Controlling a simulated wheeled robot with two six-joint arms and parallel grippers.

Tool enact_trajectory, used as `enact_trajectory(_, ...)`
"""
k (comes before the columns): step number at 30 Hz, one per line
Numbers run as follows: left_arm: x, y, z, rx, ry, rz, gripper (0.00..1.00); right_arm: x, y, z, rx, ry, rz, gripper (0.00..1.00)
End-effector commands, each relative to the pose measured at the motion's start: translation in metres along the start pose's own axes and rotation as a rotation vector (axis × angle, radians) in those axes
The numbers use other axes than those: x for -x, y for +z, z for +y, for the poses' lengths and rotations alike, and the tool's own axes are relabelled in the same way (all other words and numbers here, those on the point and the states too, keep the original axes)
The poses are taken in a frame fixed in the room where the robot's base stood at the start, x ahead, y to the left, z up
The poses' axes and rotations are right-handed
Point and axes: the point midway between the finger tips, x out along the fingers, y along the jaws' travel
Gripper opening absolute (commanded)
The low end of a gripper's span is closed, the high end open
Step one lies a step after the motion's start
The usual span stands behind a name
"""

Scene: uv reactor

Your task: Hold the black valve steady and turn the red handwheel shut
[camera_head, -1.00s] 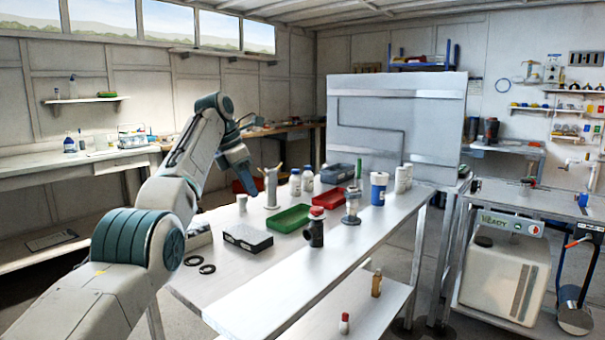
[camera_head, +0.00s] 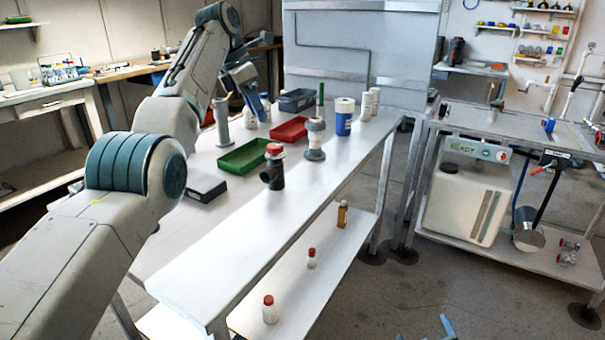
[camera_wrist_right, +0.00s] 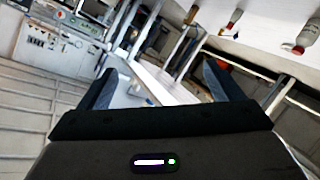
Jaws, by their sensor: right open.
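The black valve (camera_head: 272,177) stands upright on the bench, right of the green tray. Its red handwheel (camera_head: 274,149) is on top. My left gripper (camera_head: 254,104) is above the far part of the bench, beyond the valve and apart from it; its finger gap is not clear. My right gripper (camera_wrist_right: 160,78) is open and empty in the right wrist view. Grey-blue tips at the bottom edge of the head view (camera_head: 447,326) look like its fingers, low and right of the bench. The valve cannot be made out in the wrist view.
Green tray (camera_head: 243,158), red tray (camera_head: 290,130), grey flanged fitting (camera_head: 315,140) and blue-white jar (camera_head: 343,117) stand around or behind the valve. The bench front (camera_head: 240,240) is clear. Small bottles (camera_head: 270,310) stand on the lower shelf. A cart (camera_head: 470,200) is at right.

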Motion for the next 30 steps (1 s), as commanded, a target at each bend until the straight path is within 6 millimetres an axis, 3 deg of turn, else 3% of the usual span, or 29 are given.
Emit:
enact_trajectory(3, 0.001, 0.000, 0.000, 0.000, 0.001, 0.000, 0.36, -0.034, -0.056, 0.026, 0.193, 0.164, 0.184, 0.87)
enact_trajectory(6, 0.001, 0.000, 0.000, 0.000, 0.001, 0.000, 0.36, -0.052, -0.106, 0.041, 0.375, 0.295, 0.331, 0.87)
enact_trajectory(12, 0.001, 0.000, 0.000, 0.000, 0.001, 0.000, 0.36, -0.072, -0.207, 0.048, 0.771, 0.532, 0.601, 0.87)
enact_trajectory(17, 0.001, 0.000, 0.000, 0.000, 0.001, 0.000, 0.36, -0.082, -0.281, 0.033, 1.114, 0.690, 0.800, 0.87)
enact_trajectory(21, 0.001, 0.000, 0.000, 0.000, 0.001, 0.000, 0.36, -0.091, -0.334, 0.009, 1.426, 0.795, 0.965, 0.87)
enact_trajectory(25, 0.001, 0.000, 0.000, 0.000, 0.001, 0.000, 0.36, -0.103, -0.372, -0.016, 1.716, 0.856, 1.108, 0.87)
enact_trajectory(30, 0.000, 0.000, 0.000, 0.000, 0.001, 0.000, 0.36, -0.118, -0.398, -0.041, 2.030, 0.873, 1.262, 0.87)
